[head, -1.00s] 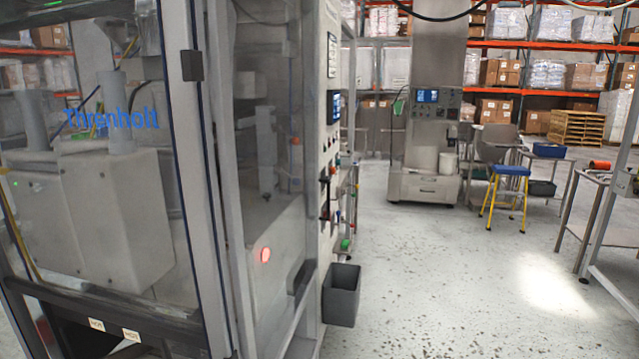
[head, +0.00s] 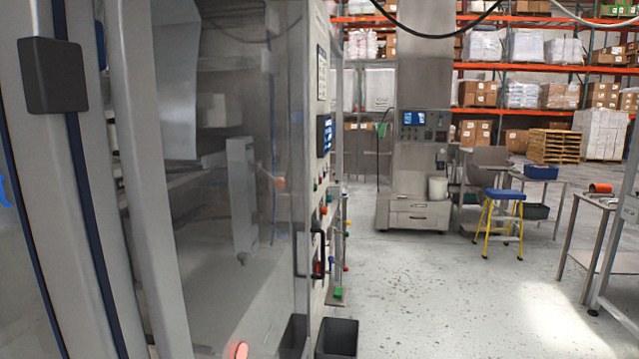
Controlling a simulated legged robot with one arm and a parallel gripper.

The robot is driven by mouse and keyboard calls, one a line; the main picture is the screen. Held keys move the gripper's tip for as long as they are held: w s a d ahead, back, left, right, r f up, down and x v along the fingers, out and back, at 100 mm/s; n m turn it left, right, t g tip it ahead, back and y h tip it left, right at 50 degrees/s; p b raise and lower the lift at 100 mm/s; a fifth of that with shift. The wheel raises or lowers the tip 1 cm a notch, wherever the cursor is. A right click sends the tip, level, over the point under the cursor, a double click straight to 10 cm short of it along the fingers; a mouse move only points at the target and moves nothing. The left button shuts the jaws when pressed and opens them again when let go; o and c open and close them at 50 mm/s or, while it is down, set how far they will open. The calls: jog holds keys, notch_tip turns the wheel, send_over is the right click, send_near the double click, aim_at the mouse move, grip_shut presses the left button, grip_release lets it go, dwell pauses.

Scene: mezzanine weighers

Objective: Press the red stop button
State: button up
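A tall machine cabinet (head: 140,200) with clear panels fills the left of the head view. A round red glowing light or button (head: 241,349) shows low on it, at the bottom edge of the picture; I cannot tell which it is. The cabinet's narrow side panel (head: 318,130) faces the aisle, seen at a steep angle. It carries a dark screen (head: 324,135), a dark handle (head: 319,252) and several small coloured controls, some of them red. They are too small to tell which is the stop button. My gripper is not in view.
A steel machine (head: 420,165) with a blue screen stands farther back. A blue-topped yellow stool (head: 503,215) and tables (head: 580,235) are at the right. Loaded orange racks line the back. The floor (head: 440,300) between is clear.

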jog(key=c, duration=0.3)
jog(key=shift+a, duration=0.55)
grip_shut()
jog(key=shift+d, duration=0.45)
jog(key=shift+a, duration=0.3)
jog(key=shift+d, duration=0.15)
